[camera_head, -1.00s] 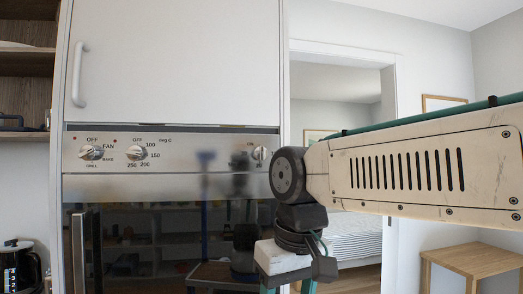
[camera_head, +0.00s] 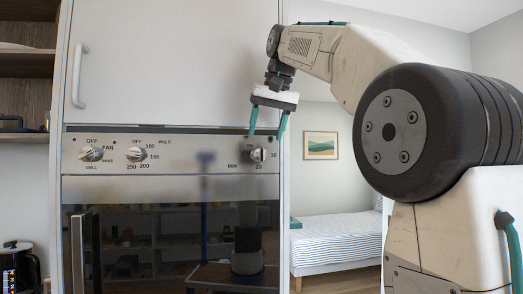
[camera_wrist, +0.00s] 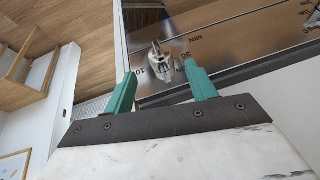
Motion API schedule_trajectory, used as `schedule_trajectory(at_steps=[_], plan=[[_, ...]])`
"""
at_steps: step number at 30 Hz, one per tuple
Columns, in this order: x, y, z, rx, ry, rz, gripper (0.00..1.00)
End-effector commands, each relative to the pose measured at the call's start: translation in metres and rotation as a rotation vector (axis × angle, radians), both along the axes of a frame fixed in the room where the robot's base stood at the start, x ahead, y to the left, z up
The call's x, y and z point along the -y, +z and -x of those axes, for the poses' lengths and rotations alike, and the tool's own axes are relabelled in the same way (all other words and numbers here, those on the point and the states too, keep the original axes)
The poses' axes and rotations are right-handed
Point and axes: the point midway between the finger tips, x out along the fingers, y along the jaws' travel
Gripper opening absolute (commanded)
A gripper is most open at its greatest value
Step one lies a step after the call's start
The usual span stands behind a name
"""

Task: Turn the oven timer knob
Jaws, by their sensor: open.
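The oven timer knob (camera_head: 258,154) is a round metal knob at the right end of the oven's control panel, with MIN, 10 and 20 marked around it. My gripper (camera_head: 267,137) is in front of and just above it, with green fingers pointing down. In the wrist view the timer knob (camera_wrist: 160,60) stands out from the panel beyond the fingertips, roughly between them. My gripper (camera_wrist: 160,75) is open and holds nothing. Whether the fingers touch the knob cannot be told, but they look short of it in the wrist view.
The control panel (camera_head: 190,150) also carries a mode knob (camera_head: 90,154) and a temperature knob (camera_head: 136,154) at the left. The dark glass oven door (camera_head: 160,240) is below. A white cabinet door (camera_head: 170,70) with a handle is above. A bed (camera_head: 335,238) shows through the doorway.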

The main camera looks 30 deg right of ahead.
Motion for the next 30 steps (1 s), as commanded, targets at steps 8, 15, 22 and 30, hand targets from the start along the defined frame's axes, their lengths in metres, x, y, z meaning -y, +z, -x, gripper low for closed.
schedule_trajectory(at_steps=[8, 15, 22, 30], plan=[[-0.001, -0.041, -0.017, -0.001, 0.001, 0.0, 0.56], [0.0, -0.055, -0.024, 0.001, 0.0, 0.002, 0.56], [0.0, -0.055, -0.024, 0.001, 0.0, 0.002, 0.54], [0.0, -0.055, -0.024, 0.0, 0.0, 0.002, 0.12]])
